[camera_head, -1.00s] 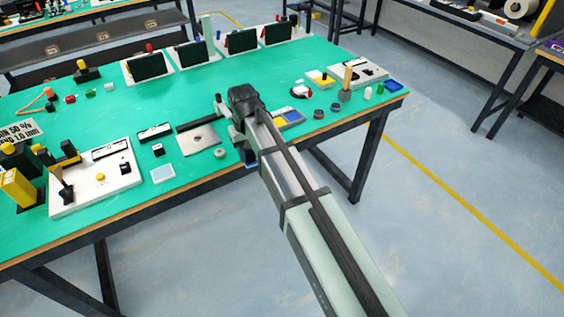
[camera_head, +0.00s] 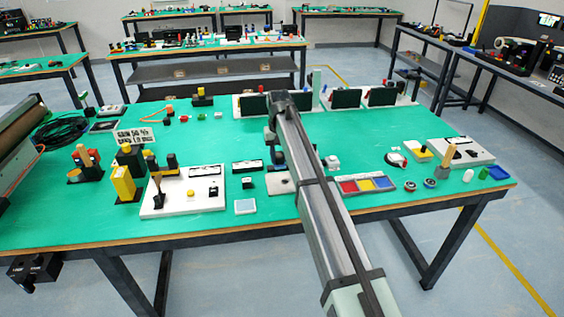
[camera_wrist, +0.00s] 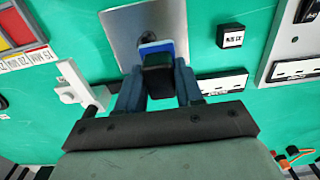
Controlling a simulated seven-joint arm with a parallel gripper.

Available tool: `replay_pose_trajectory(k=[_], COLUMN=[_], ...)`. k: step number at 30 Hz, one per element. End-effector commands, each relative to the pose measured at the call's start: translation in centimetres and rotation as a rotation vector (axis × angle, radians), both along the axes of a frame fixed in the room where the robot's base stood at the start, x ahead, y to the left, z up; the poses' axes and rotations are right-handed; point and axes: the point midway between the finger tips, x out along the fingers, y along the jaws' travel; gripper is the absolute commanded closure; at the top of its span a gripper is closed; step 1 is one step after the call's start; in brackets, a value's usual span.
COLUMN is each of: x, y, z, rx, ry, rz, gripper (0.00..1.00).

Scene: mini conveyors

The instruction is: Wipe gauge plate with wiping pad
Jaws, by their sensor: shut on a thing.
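My gripper (camera_wrist: 158,85) is shut on a wiping pad with a black grip block (camera_wrist: 158,80) and a blue underside (camera_wrist: 153,47). In the wrist view the pad overlaps the edge of the grey metal gauge plate (camera_wrist: 118,24); I cannot tell whether it touches the surface. In the head view the gauge plate (camera_head: 278,184) lies on the green table, partly hidden behind my arm.
A black label bar (camera_head: 247,166), a small black block (camera_head: 247,183) and a white-framed pale pad (camera_head: 245,206) lie left of the plate. A tray with red, yellow and blue sections (camera_head: 365,186) lies right. A white switch panel (camera_head: 200,196) stands farther left.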

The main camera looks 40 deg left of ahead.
Motion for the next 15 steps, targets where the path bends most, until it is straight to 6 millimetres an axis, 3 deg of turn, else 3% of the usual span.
replay_pose_trajectory(k=[15], x=[-0.3], y=[-0.3], z=[-3.8], rx=[-0.001], ry=[0.001], rz=[-0.009], gripper=[0.88])
